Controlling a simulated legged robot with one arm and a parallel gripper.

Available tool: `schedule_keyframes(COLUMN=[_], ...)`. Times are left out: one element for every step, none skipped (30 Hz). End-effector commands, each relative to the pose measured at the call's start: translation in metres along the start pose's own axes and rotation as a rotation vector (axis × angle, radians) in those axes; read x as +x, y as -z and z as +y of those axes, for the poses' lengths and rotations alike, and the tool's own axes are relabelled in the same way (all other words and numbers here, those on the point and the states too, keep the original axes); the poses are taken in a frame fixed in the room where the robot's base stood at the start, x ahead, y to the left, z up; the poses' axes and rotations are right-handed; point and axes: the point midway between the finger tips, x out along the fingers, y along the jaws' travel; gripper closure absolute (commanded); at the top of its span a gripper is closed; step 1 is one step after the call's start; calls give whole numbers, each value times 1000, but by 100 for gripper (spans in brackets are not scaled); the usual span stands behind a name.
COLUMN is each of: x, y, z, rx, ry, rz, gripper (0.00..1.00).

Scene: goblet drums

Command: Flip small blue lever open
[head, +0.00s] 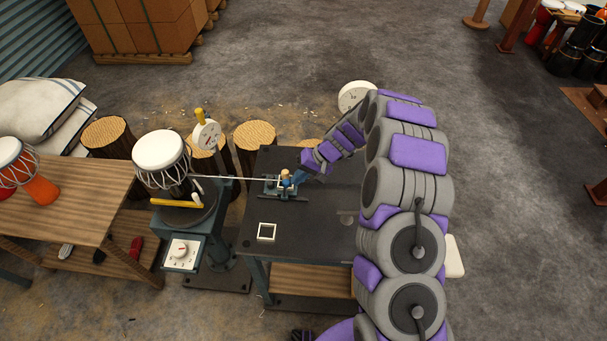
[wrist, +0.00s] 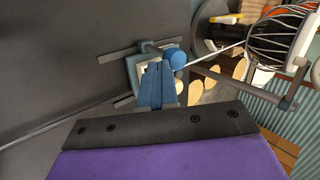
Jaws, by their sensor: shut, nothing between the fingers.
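A small clamp device (head: 272,188) sits on a rail on the dark table, with a rod running left from it to the drum. A small blue part (head: 286,183), which looks like the lever, is on it below a tan knob. In the wrist view a round blue piece (wrist: 177,61) shows just beside my fingertips; I cannot tell whether it is the lever's end. My gripper (head: 299,177) is at the right side of the device, its blue fingers shut and empty. In the wrist view the fingers (wrist: 154,66) partly hide the device; contact is unclear.
The dark table (head: 320,215) has a small white square frame (head: 266,231) on it and free room at the front. The white-topped drum (head: 162,150) stands on a stand to the left, near a round dial (head: 206,134). Log stools stand behind.

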Motion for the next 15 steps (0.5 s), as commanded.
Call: schedule_keyframes(x=[-4,-3,-2,-1,0,2,3,4,6,7,8,9,10,11,12], y=[-1,0,0,1,1,1,1,1,2,2,3,3,4,4,4], z=[-10,-12,-14,-16,-18,-20,-22,-24,-25,-27,-28,-30,-31,-32,-34], rx=[0,4,8,11,12,17,20,21,25,26,28,29,30,30,30], ry=[-40,-65,-96,-118,-139,-164,-183,-203,-225,-242,-248,-243,-242,-241,-240], rz=[-8,-10,-12,-14,-17,-20,-23,-26,-27,-28,-29,-28,-27,-27,-26], gripper=[100,100,100,100,100,100,100,100,100,100,100,100,100,100,100])
